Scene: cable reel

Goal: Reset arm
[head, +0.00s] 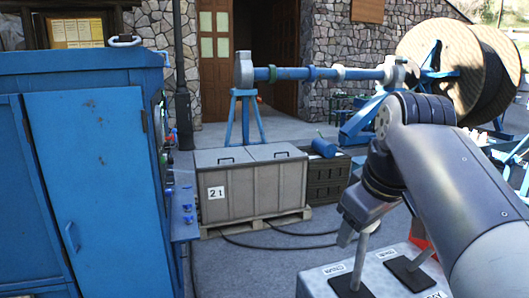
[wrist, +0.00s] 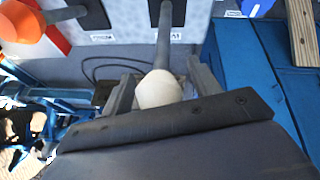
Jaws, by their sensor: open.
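My gripper (head: 352,230) hangs over the grey control box (head: 318,281) at the lower right of the head view. In the wrist view my gripper (wrist: 160,90) is open, with one dark finger on each side of a lever's cream knob (wrist: 158,90). I cannot tell whether either finger touches the knob. The grey rod (wrist: 165,40) of this lever rises from a black plate; the rod also shows in the head view (head: 360,258), its top hidden by my gripper. A second lever with an orange knob (wrist: 22,22) stands to the left in the wrist view.
A blue cabinet (head: 95,180) fills the left. A grey crate (head: 250,185) marked 21 sits on a pallet (head: 255,222). Behind are a blue-stand shaft (head: 320,74) and large cable reels (head: 440,65). Black cables (head: 275,245) cross the open ground.

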